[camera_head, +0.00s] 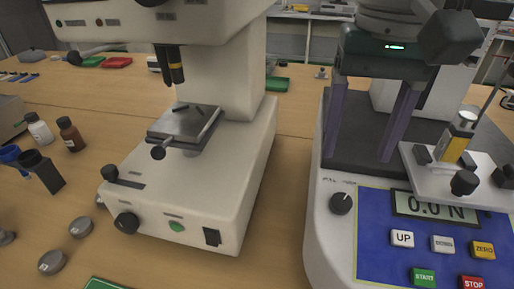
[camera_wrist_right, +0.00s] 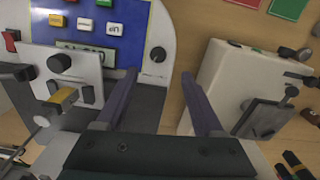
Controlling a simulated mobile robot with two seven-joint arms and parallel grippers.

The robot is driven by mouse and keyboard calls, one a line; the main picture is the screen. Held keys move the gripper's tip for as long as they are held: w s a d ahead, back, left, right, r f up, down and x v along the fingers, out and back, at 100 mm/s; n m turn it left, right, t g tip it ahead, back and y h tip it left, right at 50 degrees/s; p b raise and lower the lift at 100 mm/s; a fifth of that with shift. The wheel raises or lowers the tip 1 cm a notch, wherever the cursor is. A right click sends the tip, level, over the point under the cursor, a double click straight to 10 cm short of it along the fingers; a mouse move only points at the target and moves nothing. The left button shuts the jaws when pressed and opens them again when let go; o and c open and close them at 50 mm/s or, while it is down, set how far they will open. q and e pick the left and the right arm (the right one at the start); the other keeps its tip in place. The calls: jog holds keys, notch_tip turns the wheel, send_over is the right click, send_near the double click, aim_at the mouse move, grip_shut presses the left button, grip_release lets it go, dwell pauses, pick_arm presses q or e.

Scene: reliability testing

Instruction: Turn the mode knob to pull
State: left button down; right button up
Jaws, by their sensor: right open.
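The mode knob (camera_head: 341,203) is a small round black dial on the white base of the force tester, left of its blue panel. Small markings above it are too small to read. In the right wrist view the knob (camera_wrist_right: 158,54) lies just beyond the fingertips, roughly centred between them. My right gripper (camera_head: 357,155) comes in from the top right, open and empty, its two fingers pointing down toward the knob without visibly touching it. It also shows in the right wrist view (camera_wrist_right: 158,77). My left gripper is out of view.
The blue panel (camera_head: 376,246) has a display reading 0.0 N and several buttons. A clamp plate (camera_head: 437,176) stands right of the fingers. A white microscope-like instrument (camera_head: 247,160) stands left, with a narrow table gap between.

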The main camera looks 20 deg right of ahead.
aim_at(342, 201)
jog(key=f, duration=0.6)
jog(key=f+b, duration=0.1)
jog(key=f, duration=0.3)
jog(key=shift+d, duration=0.3)
grip_shut()
